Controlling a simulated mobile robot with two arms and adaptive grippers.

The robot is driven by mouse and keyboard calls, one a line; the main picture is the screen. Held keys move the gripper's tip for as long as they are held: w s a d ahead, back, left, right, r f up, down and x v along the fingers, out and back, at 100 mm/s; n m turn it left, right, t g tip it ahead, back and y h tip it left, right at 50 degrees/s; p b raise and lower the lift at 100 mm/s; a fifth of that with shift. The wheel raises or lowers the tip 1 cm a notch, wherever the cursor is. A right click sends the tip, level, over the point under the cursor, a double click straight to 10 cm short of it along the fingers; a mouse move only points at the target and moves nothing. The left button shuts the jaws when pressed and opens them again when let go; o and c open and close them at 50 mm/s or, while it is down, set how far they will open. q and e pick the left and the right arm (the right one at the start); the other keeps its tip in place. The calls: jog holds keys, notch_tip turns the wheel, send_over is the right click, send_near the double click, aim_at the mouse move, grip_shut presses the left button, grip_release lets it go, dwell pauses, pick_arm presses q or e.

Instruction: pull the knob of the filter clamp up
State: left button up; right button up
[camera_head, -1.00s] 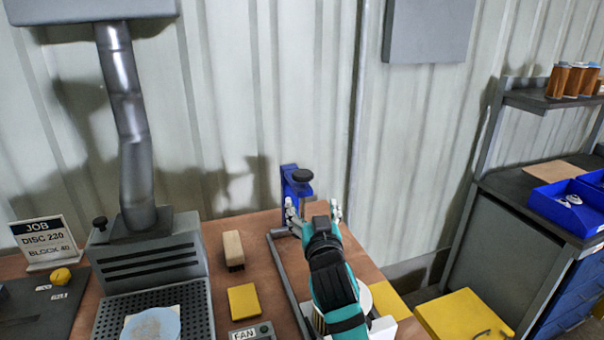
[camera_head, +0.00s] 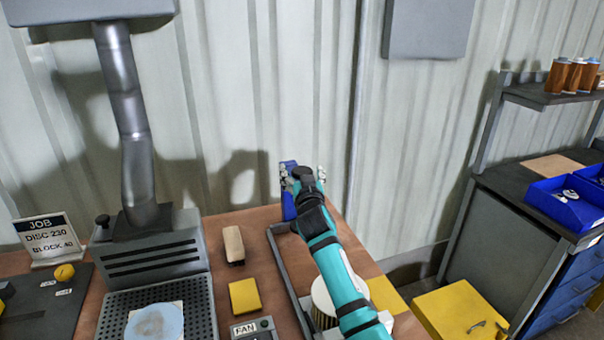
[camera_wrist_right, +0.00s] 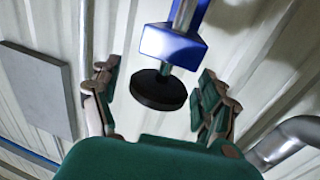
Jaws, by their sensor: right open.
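The filter clamp is a blue bracket (camera_head: 288,208) standing at the back edge of the bench, mostly hidden behind my right arm. Its round black knob (camera_wrist_right: 158,90) shows clearly in the right wrist view, beside the blue block (camera_wrist_right: 172,46) and on a metal rod. My right gripper (camera_head: 303,174) is open at the top of the clamp. Its fingers lie to either side of the knob in the wrist view, with gaps on both sides and no visible contact. My left gripper is out of view.
A white cylindrical filter (camera_head: 323,298) stands partly behind my right forearm. A wooden block (camera_head: 233,245), a yellow pad (camera_head: 243,296) and the fan box (camera_head: 253,331) lie to the left. The corrugated wall (camera_head: 230,110) is close behind the clamp.

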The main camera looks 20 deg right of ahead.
grip_shut()
notch_tip(320, 180, up, 5)
jog(key=p, duration=0.3)
jog(key=shift+r, duration=0.15)
grip_release()
jog(key=shift+f, duration=0.2)
jog(key=shift+f, duration=0.1)
jog(key=shift+s, duration=0.35)
jog(key=s+a, duration=0.2)
jog(key=s, duration=0.9)
